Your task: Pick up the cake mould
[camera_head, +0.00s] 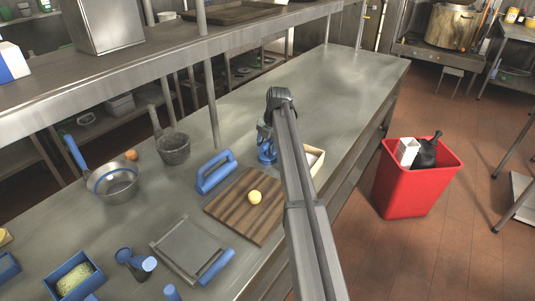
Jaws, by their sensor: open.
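My arm reaches up from the bottom of the head view and bends down at its far end, where my gripper (265,135) hangs over the steel table. It is open, small and mostly seen from behind, so its fingertips are not clear. A blue object (267,153) shows just below it on the table, close to or touching the fingers; I cannot tell which. Its shape is partly hidden, and I cannot tell for certain whether it is the cake mould. A pale-rimmed box (317,161) beside it is partly hidden by my arm.
A wooden board (228,208) with a yellow ball-like fruit (254,197) lies left of my arm. A blue-handled tool (215,172), a grey mortar (174,150) and a pan (113,184) stand farther left. The table's far end (350,75) is clear. A red bin (405,185) stands right.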

